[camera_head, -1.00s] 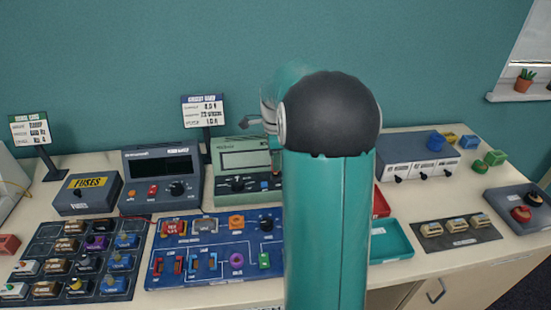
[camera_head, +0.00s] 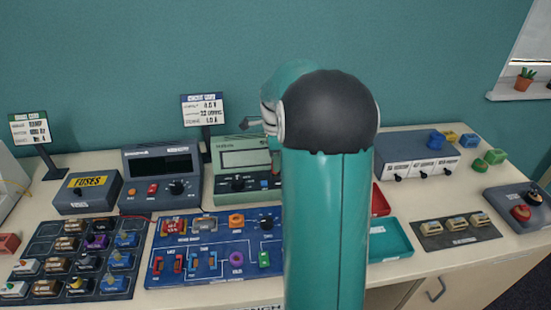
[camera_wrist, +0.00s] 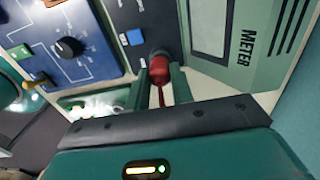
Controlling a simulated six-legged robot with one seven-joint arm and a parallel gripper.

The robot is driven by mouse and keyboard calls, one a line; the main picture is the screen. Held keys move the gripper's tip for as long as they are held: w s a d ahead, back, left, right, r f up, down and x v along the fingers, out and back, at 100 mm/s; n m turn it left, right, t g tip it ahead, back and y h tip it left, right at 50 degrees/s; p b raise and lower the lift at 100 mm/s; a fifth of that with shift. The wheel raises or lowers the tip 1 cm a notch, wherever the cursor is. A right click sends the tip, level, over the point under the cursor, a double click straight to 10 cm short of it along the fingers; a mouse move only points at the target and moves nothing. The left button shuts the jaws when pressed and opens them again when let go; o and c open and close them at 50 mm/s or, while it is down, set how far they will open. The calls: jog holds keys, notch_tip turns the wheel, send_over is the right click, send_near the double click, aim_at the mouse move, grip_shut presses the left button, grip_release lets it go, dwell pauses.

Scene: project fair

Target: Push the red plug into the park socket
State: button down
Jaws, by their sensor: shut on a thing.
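My gripper (camera_wrist: 160,77) is shut on the red plug (camera_wrist: 160,66) in the wrist view, with one finger on each side of it. A red lead trails from the plug between the fingers. The plug's front end meets a dark round part (camera_wrist: 157,50) on the dark panel of the green meter; I cannot tell how far in it sits. This may be the park socket, but I see no readable label for it.
A blue button (camera_wrist: 134,37) is beside the plug on the meter panel. A blue circuit board (camera_head: 215,270) lies in front of the meter. A teal tray (camera_head: 392,240) and a grey three-switch box (camera_head: 420,160) stand to the right of my arm.

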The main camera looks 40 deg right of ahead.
jog(key=shift+f, duration=0.5)
dwell(0.4)
jog(key=c, duration=0.7)
grip_release()
jog(key=shift+o, duration=0.2)
jog(key=shift+r, duration=0.1)
jog(key=shift+r, duration=3.9)
